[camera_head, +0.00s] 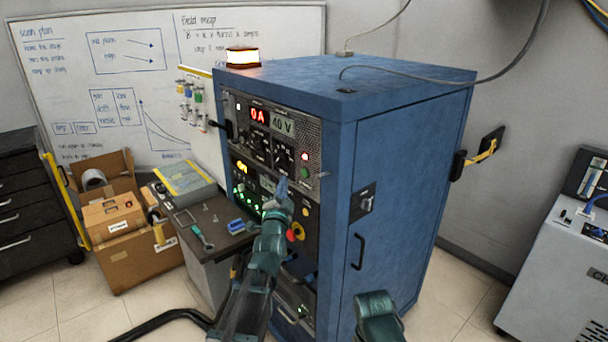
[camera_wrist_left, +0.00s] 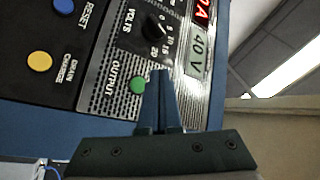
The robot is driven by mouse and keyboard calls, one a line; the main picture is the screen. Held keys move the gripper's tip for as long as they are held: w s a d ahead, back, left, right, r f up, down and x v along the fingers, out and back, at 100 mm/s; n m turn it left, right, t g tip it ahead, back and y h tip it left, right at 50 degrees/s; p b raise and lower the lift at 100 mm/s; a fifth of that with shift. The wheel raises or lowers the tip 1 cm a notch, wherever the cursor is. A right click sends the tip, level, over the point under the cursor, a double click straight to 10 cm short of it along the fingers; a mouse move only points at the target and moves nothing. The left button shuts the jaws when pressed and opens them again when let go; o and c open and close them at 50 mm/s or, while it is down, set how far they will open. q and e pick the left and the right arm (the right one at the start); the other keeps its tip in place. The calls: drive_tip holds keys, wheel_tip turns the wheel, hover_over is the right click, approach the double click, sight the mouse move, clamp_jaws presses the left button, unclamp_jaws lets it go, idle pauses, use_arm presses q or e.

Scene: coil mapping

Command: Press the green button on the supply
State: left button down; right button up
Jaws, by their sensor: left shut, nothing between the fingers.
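The supply is the upper panel of the blue cabinet (camera_head: 400,140), with a red "0 A" display (camera_head: 258,118) and a "40 V" display. Its green button (camera_head: 305,173) is on the panel's right side, below a red light. In the left wrist view the green button (camera_wrist_left: 138,85) is beside the word OUTPUT. My left gripper (camera_head: 281,188) is shut and empty, in front of the panel, a little lower left of the button in the head view. In the left wrist view its fingertips (camera_wrist_left: 160,75) are just right of the button. I cannot tell whether they touch it.
A yellow button (camera_wrist_left: 39,61) and a blue button (camera_wrist_left: 64,6) are on the neighbouring panel. A red knob (camera_head: 297,231) is below the supply. A small table (camera_head: 215,235) with tools and cardboard boxes (camera_head: 110,220) stand left. A grey machine (camera_head: 560,270) is at right.

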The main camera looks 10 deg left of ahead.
sight(301, 167)
use_arm(q)
drive_tip(key=shift+w+d, duration=0.7)
drive_tip(key=shift+w, duration=0.25)
drive_tip(key=shift+w+d, duration=0.7)
drive_tip(key=shift+w, duration=0.2)
drive_tip(key=shift+w+d, duration=0.1)
idle(0.7)
drive_tip(key=shift+w+d, duration=0.2)
drive_tip(key=shift+w, duration=0.05)
drive_tip(key=shift+w+d, duration=0.2)
drive_tip(key=shift+w, duration=0.05)
idle(0.9)
drive_tip(key=shift+s, duration=0.1)
drive_tip(key=shift+s+a, duration=0.5)
drive_tip(key=shift+s, duration=0.05)
idle(0.3)
drive_tip(key=s+a, duration=0.1)
drive_tip(key=s, duration=0.1)
drive_tip(key=s+a, duration=0.2)
idle(0.5)
